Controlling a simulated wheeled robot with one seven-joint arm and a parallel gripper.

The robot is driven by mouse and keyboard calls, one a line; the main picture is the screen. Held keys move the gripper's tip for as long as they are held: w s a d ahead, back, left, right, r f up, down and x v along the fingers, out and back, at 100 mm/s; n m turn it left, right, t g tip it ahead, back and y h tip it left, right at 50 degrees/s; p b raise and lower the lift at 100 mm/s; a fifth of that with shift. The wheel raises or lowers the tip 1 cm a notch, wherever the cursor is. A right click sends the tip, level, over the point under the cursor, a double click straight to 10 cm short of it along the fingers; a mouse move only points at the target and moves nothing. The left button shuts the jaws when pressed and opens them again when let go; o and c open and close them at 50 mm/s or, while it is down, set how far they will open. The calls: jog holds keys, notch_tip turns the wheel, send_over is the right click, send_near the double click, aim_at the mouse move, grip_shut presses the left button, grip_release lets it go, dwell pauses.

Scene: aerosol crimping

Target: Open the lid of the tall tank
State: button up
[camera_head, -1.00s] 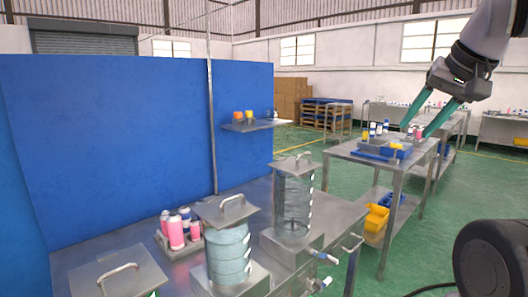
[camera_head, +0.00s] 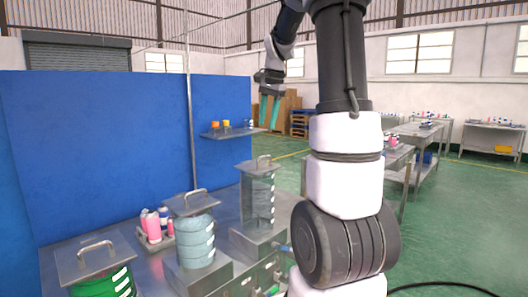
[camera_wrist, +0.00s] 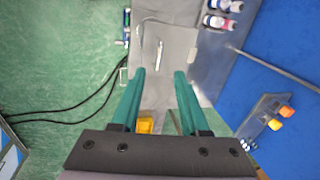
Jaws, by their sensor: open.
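The tall tank (camera_head: 258,200) is a narrow clear cylinder on a metal base, at the right of the row on the steel bench. Its square metal lid (camera_head: 257,166) lies flat on top, with a bar handle (camera_head: 264,158) standing up. My gripper (camera_head: 269,122) points down with two teal fingers, above the lid in the head view, apart from it. In the wrist view, my gripper (camera_wrist: 160,72) is open and empty. There the lid (camera_wrist: 178,45) and its handle (camera_wrist: 160,50) lie beyond the fingertips, roughly in line with the gap between them.
A shorter tank (camera_head: 196,245) with pale blue liquid and a green-filled tank (camera_head: 102,285) share the bench, both lidded. Pink and white bottles (camera_head: 150,224) stand in a rack. A blue partition (camera_head: 100,150) with a small shelf (camera_head: 233,132) stands behind.

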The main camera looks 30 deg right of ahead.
aim_at(266, 157)
jog(key=shift+m, duration=0.3)
jog(key=x, duration=0.4)
jog(key=d+x, duration=0.1)
jog(key=x, duration=0.7)
jog(key=shift+w+d, duration=0.3)
jog(key=shift+w, duration=0.05)
grip_shut()
jog(key=shift+r, duration=0.1)
dwell(0.5)
